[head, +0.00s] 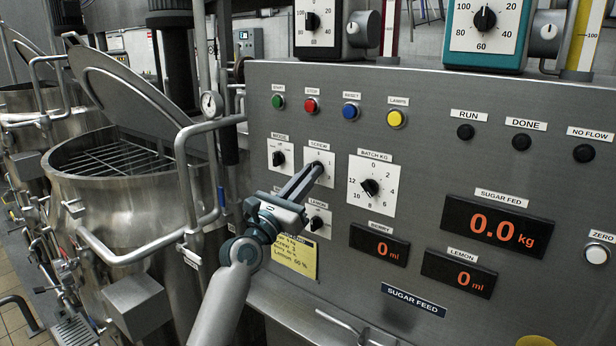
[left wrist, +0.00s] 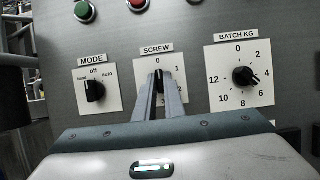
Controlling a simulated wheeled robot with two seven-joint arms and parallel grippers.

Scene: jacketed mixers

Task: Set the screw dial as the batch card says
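The screw dial (head: 323,158) is a white plate with a small dark knob on the grey panel; it also shows in the left wrist view (left wrist: 178,97). My left gripper (head: 319,168) reaches it from the lower left. In the left wrist view its two fingers (left wrist: 159,78) lie close together, one on each side of the knob. My right gripper is out of view.
The mode dial (head: 279,158) is left of the screw dial, the batch kg dial (head: 370,187) right, and the lemon dial (head: 317,223) below. Coloured buttons line the top. The sugar display (head: 491,230) reads 0.0 kg. A steel mixer (head: 130,200) with raised lid stands left.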

